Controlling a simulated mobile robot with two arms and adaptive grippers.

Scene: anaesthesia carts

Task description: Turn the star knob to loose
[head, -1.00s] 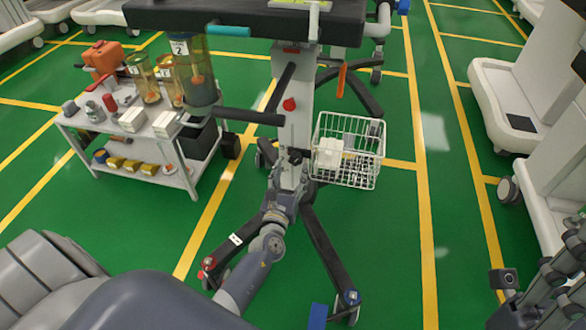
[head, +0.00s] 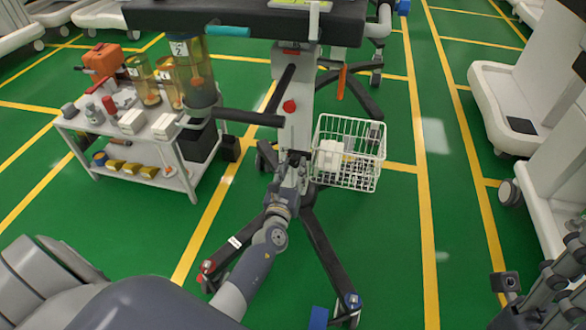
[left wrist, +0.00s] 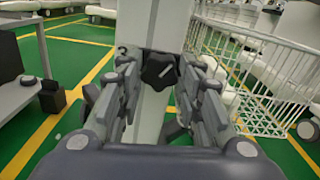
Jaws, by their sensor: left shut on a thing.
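The black star knob (left wrist: 160,70) sits on the white column (head: 299,118) of the cart, with a short white line on its face slanting up to the right. My left gripper (left wrist: 159,76) has its fingers on both sides of the knob in the left wrist view and is shut on it. In the head view my left gripper (head: 293,162) is against the column and mostly hides the knob. My right gripper (head: 560,275) shows partly at the lower right edge, away from the cart; its fingertips are not clear.
A white wire basket (head: 347,177) with boxes hangs just right of the column. A red knob (head: 289,106) and a black handle (head: 248,116) are above. A grey trolley (head: 178,181) stands left. Dark cart legs (head: 325,250) spread below on the green floor.

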